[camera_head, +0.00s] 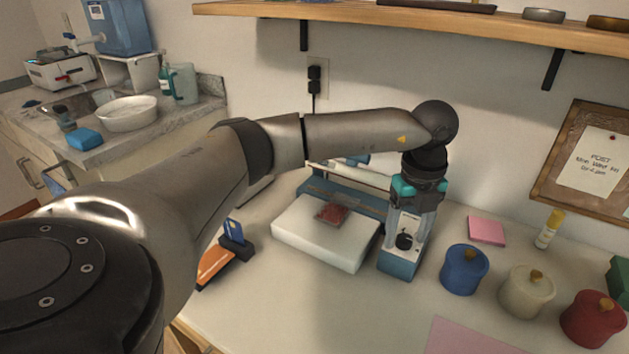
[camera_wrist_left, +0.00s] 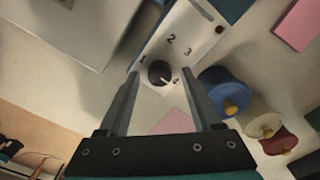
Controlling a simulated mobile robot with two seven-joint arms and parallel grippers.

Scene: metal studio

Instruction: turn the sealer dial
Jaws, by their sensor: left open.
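The sealer has a blue body (camera_head: 399,265) with a pale control panel, standing on the bench. Its black dial (camera_head: 404,241) faces up on that panel. In the left wrist view the dial (camera_wrist_left: 159,73) sits among the printed numbers 1, 2, 3 and 4, and its white mark points toward the 4. My left arm reaches in from the left, and its gripper (camera_head: 410,222) hangs down over the panel. In the left wrist view the gripper (camera_wrist_left: 160,80) is open, one finger on each side of the dial, with gaps between. My right gripper is out of view.
A white block (camera_head: 310,240) with a red packet (camera_head: 333,212) lies left of the control panel. Blue (camera_head: 464,270), cream (camera_head: 525,293) and red (camera_head: 590,320) lidded pots stand to the right. A wooden shelf (camera_head: 430,18) overhangs the back.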

